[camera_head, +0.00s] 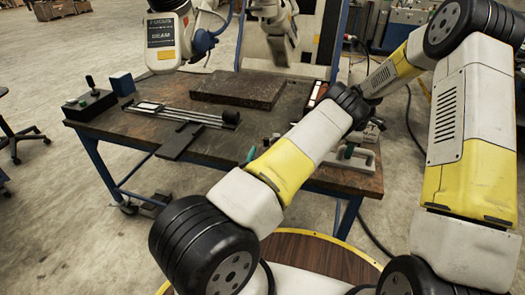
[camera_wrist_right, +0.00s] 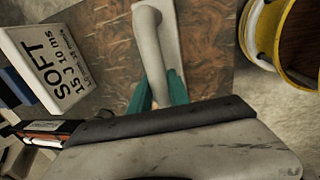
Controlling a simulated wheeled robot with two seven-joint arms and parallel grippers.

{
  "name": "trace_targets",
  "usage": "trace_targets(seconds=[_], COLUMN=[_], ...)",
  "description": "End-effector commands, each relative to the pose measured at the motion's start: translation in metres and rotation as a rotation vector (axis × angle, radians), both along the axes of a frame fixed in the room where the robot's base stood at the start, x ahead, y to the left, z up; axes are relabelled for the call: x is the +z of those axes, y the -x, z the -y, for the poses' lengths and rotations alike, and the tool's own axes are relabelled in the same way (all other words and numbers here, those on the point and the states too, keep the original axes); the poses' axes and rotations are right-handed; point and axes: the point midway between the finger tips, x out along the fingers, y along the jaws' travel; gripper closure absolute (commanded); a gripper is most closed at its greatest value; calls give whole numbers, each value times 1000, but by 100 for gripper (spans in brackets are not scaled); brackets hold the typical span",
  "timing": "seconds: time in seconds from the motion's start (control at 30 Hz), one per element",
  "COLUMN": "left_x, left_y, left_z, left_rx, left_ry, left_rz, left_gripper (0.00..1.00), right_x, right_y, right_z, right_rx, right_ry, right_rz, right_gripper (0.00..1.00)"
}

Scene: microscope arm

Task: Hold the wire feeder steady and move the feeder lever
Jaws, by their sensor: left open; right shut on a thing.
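A pale, rounded handle on a flat pale base plate stands at the right front corner of the table; it shows in the head view (camera_head: 362,160) and the right wrist view (camera_wrist_right: 148,35). I cannot tell whether it is the feeder's body or its lever. My right gripper (camera_wrist_right: 160,92) is shut on this handle, its teal fingers on either side; it also shows in the head view (camera_head: 348,151). My left gripper (camera_head: 250,155), open, shows only as a teal fingertip near the table's front edge; my arm hides the rest. A long railed device (camera_head: 185,115) lies further left.
The worktable (camera_head: 130,135) carries a dark slab (camera_head: 238,90), a joystick box (camera_head: 90,105) and a blue box (camera_head: 122,83). A microscope head (camera_head: 168,40) hangs above. My arms cross over the right side.

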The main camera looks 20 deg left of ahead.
Motion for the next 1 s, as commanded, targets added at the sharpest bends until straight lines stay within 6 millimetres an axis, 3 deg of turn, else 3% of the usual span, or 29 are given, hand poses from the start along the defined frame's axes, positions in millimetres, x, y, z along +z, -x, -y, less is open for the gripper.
trace_targets(seconds=[0.23, 0.27, 0.4, 0.77, 1.0], left_x=[0, 0, 0, 0, 0], left_y=[0, 0, 0, 0, 0], left_z=[0, 0, 0, 0, 0], left_rx=[0, 0, 0, 0, 0], left_ry=[0, 0, 0, 0, 0], left_rz=[0, 0, 0, 0, 0], left_gripper=[57, 57, 57, 57, 57], right_x=[2, 2, 1, 5, 45], right_y=[-1, -1, -1, 0, 7], right_z=[-1, -1, -1, 0, 0], right_rx=[0, 0, 0, -1, -2], right_ry=[-2, -2, -2, -1, -2], right_rz=[4, 4, 3, 2, 5], right_gripper=[100, 76, 52, 52, 52])
